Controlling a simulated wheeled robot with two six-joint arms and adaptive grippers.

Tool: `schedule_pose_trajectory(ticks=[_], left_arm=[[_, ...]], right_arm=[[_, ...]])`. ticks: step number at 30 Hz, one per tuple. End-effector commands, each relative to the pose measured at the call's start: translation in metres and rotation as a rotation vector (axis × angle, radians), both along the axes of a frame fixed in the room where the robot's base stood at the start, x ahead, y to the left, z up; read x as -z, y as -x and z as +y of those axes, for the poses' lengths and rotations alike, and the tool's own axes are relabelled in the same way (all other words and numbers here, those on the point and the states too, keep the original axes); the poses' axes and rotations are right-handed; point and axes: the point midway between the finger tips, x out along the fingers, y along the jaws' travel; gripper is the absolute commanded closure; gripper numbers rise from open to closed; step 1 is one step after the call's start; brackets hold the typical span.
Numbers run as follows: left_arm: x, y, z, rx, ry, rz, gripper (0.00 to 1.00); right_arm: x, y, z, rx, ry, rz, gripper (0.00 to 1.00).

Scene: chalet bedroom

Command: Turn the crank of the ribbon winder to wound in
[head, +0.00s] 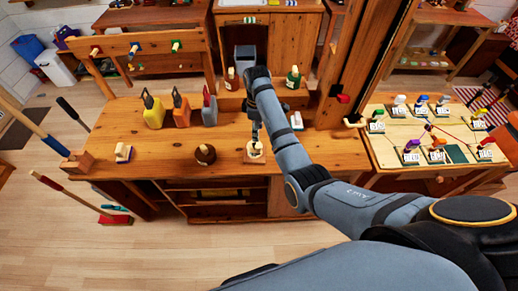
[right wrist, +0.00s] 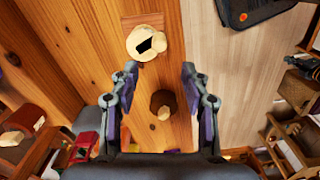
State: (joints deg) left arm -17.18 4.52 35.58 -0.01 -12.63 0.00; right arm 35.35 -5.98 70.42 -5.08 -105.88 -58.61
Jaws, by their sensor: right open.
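A small cream round-topped piece on a pale base (head: 255,153) stands near the workbench's front edge; it looks like the ribbon winder, though its crank is hard to make out. In the right wrist view the cream round top (right wrist: 136,35) shows a black slot, ahead of the fingertips. My right gripper (head: 255,139) points down just over it in the head view, partly covering it. In the right wrist view the right gripper (right wrist: 160,70) is open and empty. A dark brown round piece with a cream knob (head: 206,155) stands to the left. My left gripper is not in view.
The wooden workbench (head: 140,185) holds yellow (head: 153,113), orange (head: 181,112) and grey (head: 209,112) containers at the back left. A post (head: 365,50) rises at the right. A side table (head: 395,157) carries several small labelled items. Bare wood lies around the two round pieces.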

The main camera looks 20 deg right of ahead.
Motion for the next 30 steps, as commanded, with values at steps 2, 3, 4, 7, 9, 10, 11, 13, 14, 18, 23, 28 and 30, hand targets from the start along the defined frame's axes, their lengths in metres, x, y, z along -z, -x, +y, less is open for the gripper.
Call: schedule_pose_trajectory(ticks=[2,3,4,7,9,10,11,13,14,18,23,28,30], left_arm=[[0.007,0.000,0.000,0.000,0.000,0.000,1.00],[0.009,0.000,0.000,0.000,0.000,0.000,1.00],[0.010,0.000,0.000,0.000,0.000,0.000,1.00],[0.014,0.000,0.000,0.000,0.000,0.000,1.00],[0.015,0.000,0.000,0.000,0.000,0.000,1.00],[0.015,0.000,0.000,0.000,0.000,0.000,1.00],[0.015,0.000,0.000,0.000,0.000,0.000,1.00],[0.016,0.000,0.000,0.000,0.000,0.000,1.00],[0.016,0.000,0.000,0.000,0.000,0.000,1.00],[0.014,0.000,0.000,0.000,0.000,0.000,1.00],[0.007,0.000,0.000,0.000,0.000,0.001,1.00],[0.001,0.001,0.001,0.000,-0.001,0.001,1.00],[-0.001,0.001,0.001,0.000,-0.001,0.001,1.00]], right_arm=[[0.003,0.000,0.002,-0.289,-0.001,0.000,0.53],[0.003,-0.001,0.002,-0.438,-0.001,-0.001,0.53],[0.003,-0.001,0.003,-0.544,-0.001,-0.001,0.53],[0.003,-0.001,0.004,-0.839,0.000,-0.002,0.53],[0.003,-0.001,0.005,-0.986,0.000,-0.002,0.53],[0.003,-0.001,0.005,-1.034,0.000,-0.002,0.53],[0.003,-0.001,0.005,-1.072,0.000,-0.002,0.53],[0.002,-0.001,0.005,-1.131,0.000,-0.002,0.53],[0.002,-0.001,0.005,-1.144,0.000,-0.001,0.53],[0.003,-0.001,0.005,-1.155,-0.001,0.000,0.53],[0.024,0.001,0.005,-1.153,-0.004,0.005,0.53],[0.061,0.000,0.005,-1.152,-0.003,0.003,0.53],[0.075,0.000,0.005,-1.152,-0.003,0.004,0.53]])
